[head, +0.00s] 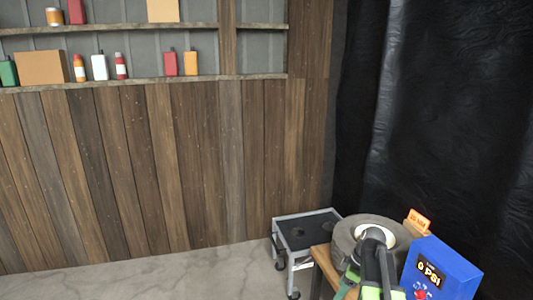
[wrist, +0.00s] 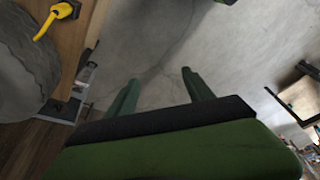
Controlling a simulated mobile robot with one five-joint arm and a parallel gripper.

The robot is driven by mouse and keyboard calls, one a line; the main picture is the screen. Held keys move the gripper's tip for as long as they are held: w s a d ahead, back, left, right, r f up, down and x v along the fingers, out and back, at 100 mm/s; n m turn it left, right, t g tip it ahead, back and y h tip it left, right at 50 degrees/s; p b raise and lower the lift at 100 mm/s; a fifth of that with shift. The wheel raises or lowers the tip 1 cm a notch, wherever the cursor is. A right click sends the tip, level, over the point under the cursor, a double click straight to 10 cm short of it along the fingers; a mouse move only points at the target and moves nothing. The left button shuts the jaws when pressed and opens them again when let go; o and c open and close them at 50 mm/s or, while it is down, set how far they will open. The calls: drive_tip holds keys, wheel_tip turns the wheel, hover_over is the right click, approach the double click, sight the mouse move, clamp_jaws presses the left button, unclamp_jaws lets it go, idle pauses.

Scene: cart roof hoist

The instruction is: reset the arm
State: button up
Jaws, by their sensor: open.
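My gripper (wrist: 158,90) shows in the wrist view with its two green fingers spread apart and nothing between them. Bare grey floor lies beyond the fingertips. In the head view my green and grey arm rises at the lower right, in front of a dark tyre (head: 345,232). I cannot make out the fingers there. The tyre also shows at the left of the wrist view (wrist: 25,85), apart from the gripper.
The tyre lies on a wooden bench (head: 323,262). A blue box reading 0 PSI (head: 440,272) stands right of my arm. A wheeled cart (head: 305,232) stands behind left. A yellow nozzle (wrist: 58,15) is near the tyre. Floor (head: 150,280) at left is clear.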

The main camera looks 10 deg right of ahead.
drive_tip(key=s+a+f+m+h+b, duration=0.1)
drive_tip(key=a+f+m+b, duration=0.1)
drive_tip(key=a, duration=0.6)
drive_tip(key=s+a+f+m+g+h+b, duration=0.1)
drive_tip(key=s+a+f+m+b, duration=0.1)
drive_tip(key=a, duration=0.6)
drive_tip(key=s+a+f+m+h+b, duration=0.1)
drive_tip(key=s+a+f+m+b, duration=0.1)
drive_tip(key=a+f+m, duration=0.2)
drive_tip(key=shift+s+a+f+m+g, duration=0.3)
drive_tip(key=shift+a+m, duration=0.8)
drive_tip(key=shift+a, duration=1.3)
drive_tip(key=shift+w, duration=0.1)
